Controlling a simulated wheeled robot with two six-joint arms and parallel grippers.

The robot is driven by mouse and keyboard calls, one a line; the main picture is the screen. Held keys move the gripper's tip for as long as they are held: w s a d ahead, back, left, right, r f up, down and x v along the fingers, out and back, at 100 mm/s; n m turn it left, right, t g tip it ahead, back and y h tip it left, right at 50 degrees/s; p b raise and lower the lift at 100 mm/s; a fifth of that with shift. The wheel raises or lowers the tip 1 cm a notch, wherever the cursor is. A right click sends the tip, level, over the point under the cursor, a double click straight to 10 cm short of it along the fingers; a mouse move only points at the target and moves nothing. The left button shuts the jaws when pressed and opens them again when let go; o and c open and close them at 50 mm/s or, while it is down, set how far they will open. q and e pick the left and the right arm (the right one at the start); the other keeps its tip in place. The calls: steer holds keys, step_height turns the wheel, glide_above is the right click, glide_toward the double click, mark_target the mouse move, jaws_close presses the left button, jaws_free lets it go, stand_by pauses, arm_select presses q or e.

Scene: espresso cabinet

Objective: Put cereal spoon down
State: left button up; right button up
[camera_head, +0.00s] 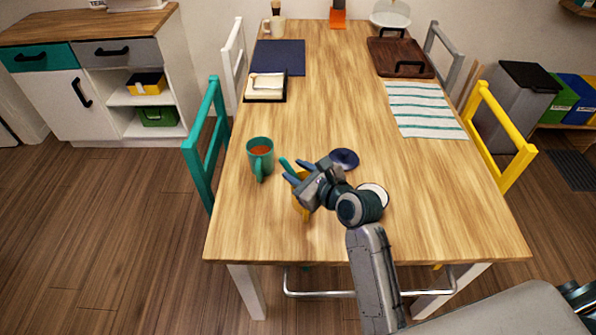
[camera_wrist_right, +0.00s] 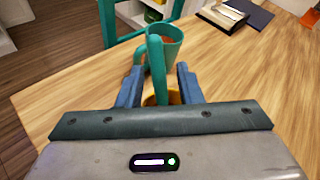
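The teal spoon (camera_head: 285,163) stands out between the fingertips of my right gripper (camera_head: 292,171) over the near part of the table. In the wrist view the spoon's teal handle (camera_wrist_right: 157,72) rises between the two blue fingers of my right gripper (camera_wrist_right: 159,86). The fingers stand apart, with gaps showing on both sides of the handle. A yellow cup or bowl (camera_head: 301,207) is below the gripper, mostly hidden by it. It also shows in the wrist view (camera_wrist_right: 173,97), low behind the handle. The spoon's lower end is hidden. My left gripper is out of view.
A teal mug (camera_head: 260,152) stands left of the gripper. A dark blue bowl (camera_head: 344,158) and a partly hidden white dish (camera_head: 375,190) are to the right. A striped cloth (camera_head: 425,110) lies farther right. The table's middle (camera_head: 335,100) is clear.

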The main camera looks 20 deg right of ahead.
steer(key=shift+o, duration=0.4)
steer(key=shift+s+d+r+p, duration=0.1)
steer(key=shift+s+d+p, duration=0.1)
steer(key=shift+s+p, duration=0.25)
steer(key=s+d+p, duration=0.3)
steer(key=s+p, duration=0.1)
steer(key=s, duration=0.4)
steer(key=shift+d, duration=0.25)
steer(key=shift+w, duration=0.1)
